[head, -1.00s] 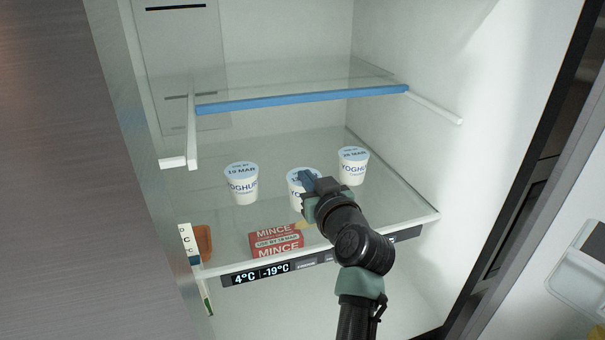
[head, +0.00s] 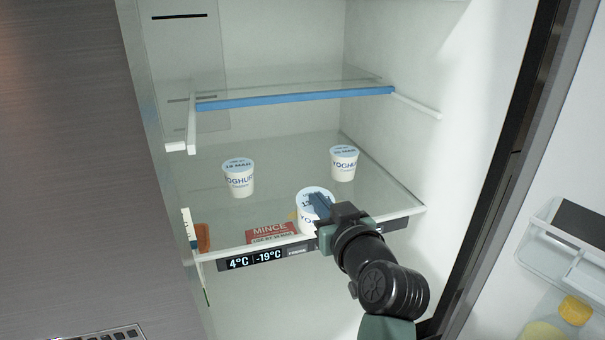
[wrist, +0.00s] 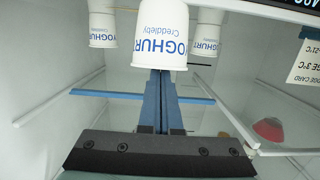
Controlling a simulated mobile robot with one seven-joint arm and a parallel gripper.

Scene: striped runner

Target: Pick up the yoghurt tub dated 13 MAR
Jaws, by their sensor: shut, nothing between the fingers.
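Three white yoghurt tubs with blue print stand out in the fridge. The front tub (head: 306,212) is at the shelf's front; its lid date starts with 1 and the rest is hidden by my fingers. The left tub (head: 239,181) seems to read 19 MAR; the right tub's (head: 343,165) date is too small to read surely. My gripper (head: 318,202) is shut, its blue fingers over the front tub's lid. In the wrist view, which looks upside down, the fingers (wrist: 161,85) are together at this tub's (wrist: 160,32) rim; I cannot tell whether they touch it.
A red mince pack (head: 268,234) lies left of the front tub, partly covered by it. A brown item (head: 203,238) is at the shelf's left edge. A glass shelf with a blue front edge (head: 300,97) is above. The open door is at right, with a yellow-capped container (head: 575,310).

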